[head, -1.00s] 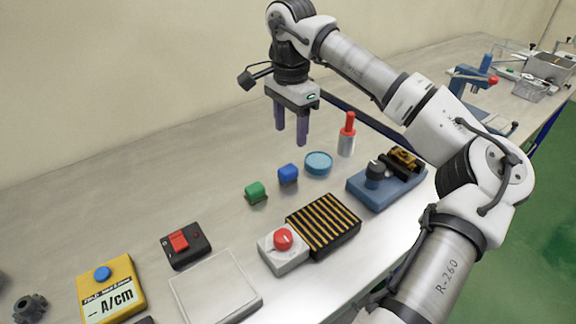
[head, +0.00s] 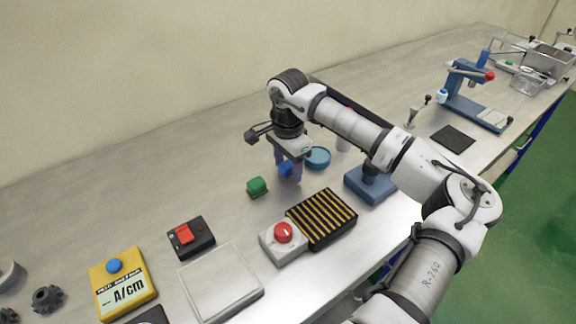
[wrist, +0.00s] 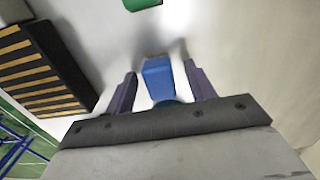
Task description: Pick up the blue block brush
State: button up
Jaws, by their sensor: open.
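The blue block brush (head: 285,170) stands on the bench, and its blue top also shows in the wrist view (wrist: 158,78). My gripper (head: 288,174) is lowered over it. In the wrist view my open gripper (wrist: 160,88) has one purple finger on each side of the blue block, with a gap on both sides. The lower part of the brush is hidden from the wrist view by its top.
A green block brush (head: 257,186) stands just left of the blue one. A round blue lid (head: 318,157) lies close behind to the right. A black-and-yellow striped block (head: 322,217) and a red-button box (head: 283,236) are in front.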

aim_at(287, 164)
jog(key=c, duration=1.1)
jog(key=shift+o, duration=0.2)
jog(key=shift+r, duration=0.1)
notch_tip(287, 164, up, 20)
jog(key=b, duration=0.3)
jog(key=shift+b, duration=0.35)
jog(key=o, duration=0.3)
jog(key=shift+c, duration=1.1)
